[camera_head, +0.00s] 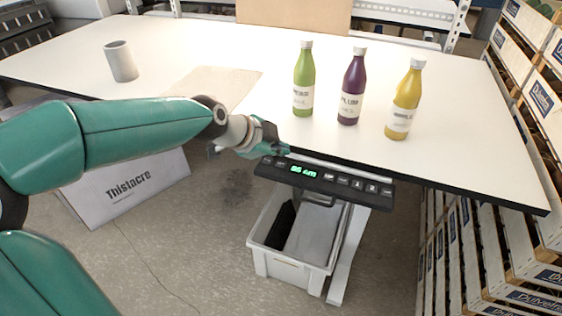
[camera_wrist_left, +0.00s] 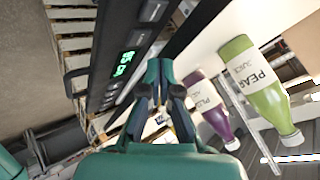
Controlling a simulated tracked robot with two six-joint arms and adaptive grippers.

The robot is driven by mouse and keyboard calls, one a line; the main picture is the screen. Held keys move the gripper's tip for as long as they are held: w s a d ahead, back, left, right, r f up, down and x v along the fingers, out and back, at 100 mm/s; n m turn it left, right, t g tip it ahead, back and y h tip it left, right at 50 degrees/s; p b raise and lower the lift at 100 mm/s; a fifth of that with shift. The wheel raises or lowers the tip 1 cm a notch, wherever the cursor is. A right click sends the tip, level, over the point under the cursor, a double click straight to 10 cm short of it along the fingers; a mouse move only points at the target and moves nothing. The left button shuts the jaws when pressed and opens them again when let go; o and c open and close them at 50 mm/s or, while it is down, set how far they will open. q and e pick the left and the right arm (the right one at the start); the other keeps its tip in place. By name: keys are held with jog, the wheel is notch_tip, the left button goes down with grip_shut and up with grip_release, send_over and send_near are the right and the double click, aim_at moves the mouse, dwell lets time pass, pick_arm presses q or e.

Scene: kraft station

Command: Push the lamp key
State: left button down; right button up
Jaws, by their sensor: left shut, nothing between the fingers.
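A dark key panel (camera_head: 340,183) hangs under the front edge of the table. It has a lit green display and several small keys on both sides of it. The key labels are too small to tell which one is the lamp key. My left gripper (camera_head: 284,150) is shut and empty, close to the left part of the panel at the table edge. The panel also shows in the left wrist view (camera_wrist_left: 105,62), left of the shut fingers (camera_wrist_left: 158,68). I cannot tell whether the fingertips touch it. My right gripper is not in view.
A green bottle (camera_head: 303,82), a purple bottle (camera_head: 351,88) and a yellow bottle (camera_head: 404,102) stand on the white table (camera_head: 460,130). A grey cup (camera_head: 121,62) stands at the left. A bin (camera_head: 262,258) is below. Stacked crates (camera_head: 497,225) are at the right.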

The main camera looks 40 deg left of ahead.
aim_at(280, 165)
pick_arm(q)
notch_tip(280, 165, up, 5)
jog(key=p, duration=0.2)
jog(key=shift+r+p, duration=0.15)
jog(key=shift+p, duration=0.15)
dwell(0.3)
